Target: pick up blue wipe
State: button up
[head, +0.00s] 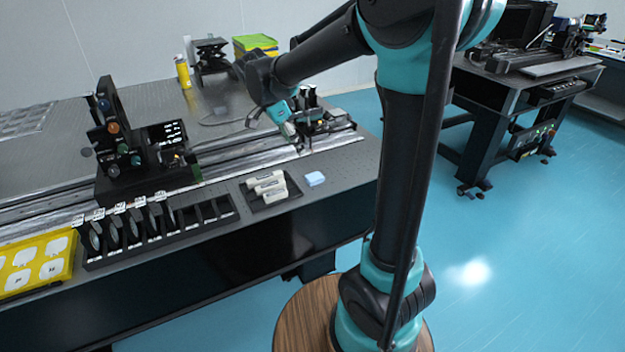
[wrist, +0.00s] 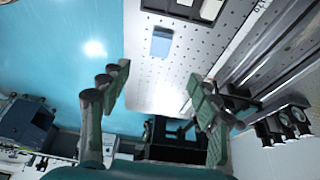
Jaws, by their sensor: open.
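The blue wipe (head: 314,179) is a small light-blue folded pad lying flat on the dark optical table near its front right edge. It also shows in the wrist view (wrist: 161,42), at the upper middle, beyond my fingertips. My gripper (head: 296,146) is above the table, behind and slightly left of the wipe in the head view. In the wrist view my gripper (wrist: 158,90) has its two green-padded fingers spread wide with nothing between them. The gripper is apart from the wipe.
A black tray (head: 254,204) with white cylinders sits just left of the wipe. A slotted rack (head: 160,245) of round optics stands further left. A metal rail (head: 225,165) with mounted parts runs behind. The table's front edge (head: 345,190) is close to the wipe.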

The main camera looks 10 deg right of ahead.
send_over(314, 176)
jog(key=s+a, duration=0.1)
jog(key=a, duration=0.2)
notch_tip(314, 176, down, 10)
jog(key=shift+d+r, duration=0.1)
jog(key=shift+r, duration=0.05)
jog(key=shift+d+x, duration=0.1)
jog(key=shift+x, duration=1.2)
jog(key=shift+d+x, duration=0.15)
jog(key=shift+x, duration=1.1)
jog(key=shift+w+r, duration=0.1)
jog(key=shift+c, duration=0.6)
jog(key=c, duration=0.7)
